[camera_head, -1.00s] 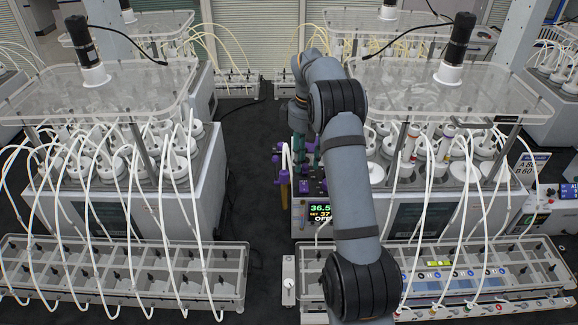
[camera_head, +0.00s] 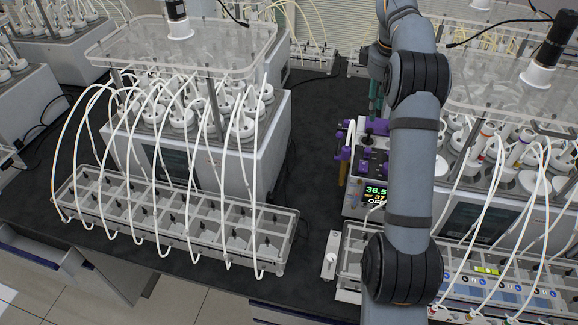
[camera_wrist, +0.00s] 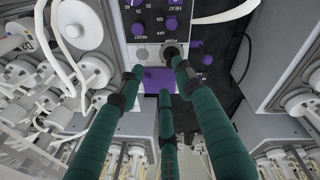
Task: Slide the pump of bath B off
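A bath control unit (camera_head: 375,196) with purple knobs and a display reading 36.5 and 37 stands between the two reactor blocks in the head view. I see no letter on it that marks it as bath B. In the wrist view its panel shows a dark round pump control (camera_wrist: 170,51) beside the word PUMP, with purple heat knobs (camera_wrist: 171,24) above. My gripper (camera_wrist: 160,76) has green fingers, spread apart with nothing held. The right fingertip is just below the pump control; contact cannot be told. In the head view my arm partly hides the fingers.
A reactor block (camera_head: 215,150) with white tubes stands left, another (camera_head: 480,210) right. Clear partitioned trays (camera_head: 175,225) lie in front. A small white box with a knob (camera_head: 330,258) sits near the front edge.

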